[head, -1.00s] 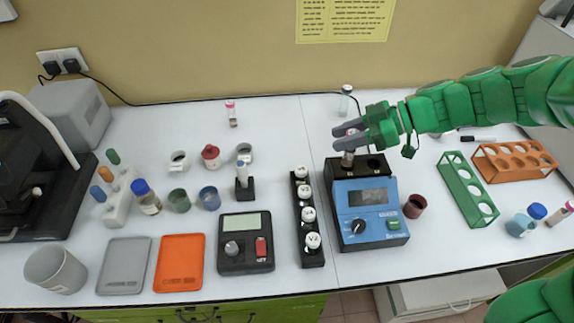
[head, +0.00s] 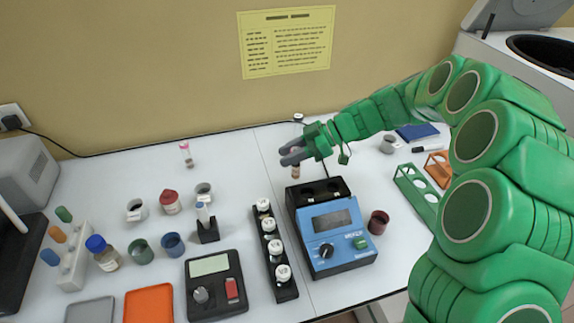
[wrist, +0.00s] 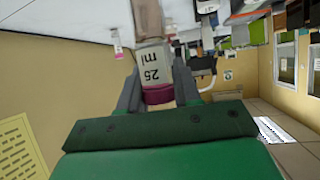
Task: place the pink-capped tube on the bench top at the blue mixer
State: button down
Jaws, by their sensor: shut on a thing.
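My gripper (head: 294,154) is shut on a pink-capped tube (head: 296,172). In the wrist view, the tube's pink cap (wrist: 158,94) sits between the fingers, and the clear body reads "25 ml". In the head view the fingers hide the cap, and the tube hangs roughly upright just beyond the back left of the blue mixer's (head: 334,235) black block. How far it is above the bench top (head: 235,165) is hard to tell. Two dark holes in the mixer's block look empty. A second tube with a pinkish cap (head: 186,155) stands apart at the back left.
A black rack of white-capped vials (head: 275,248) is left of the mixer. A dark red cup (head: 378,222) and a green rack (head: 415,195) are to its right. Bare bench lies left of my gripper.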

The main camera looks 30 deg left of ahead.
jog(key=shift+w+a+f, duration=0.4)
jog(key=shift+w+f, duration=0.1)
jog(key=shift+f, duration=0.75)
jog(key=shift+w+a+f, duration=0.4)
jog(key=shift+w+f, duration=0.05)
jog(key=shift+f, duration=0.8)
jog(key=shift+w+a+f, duration=0.4)
jog(key=shift+w+f, duration=0.1)
jog(key=shift+f, duration=0.75)
jog(key=shift+f, duration=0.1)
jog(key=c, duration=0.8)
grip_release()
jog(key=v, duration=1.2)
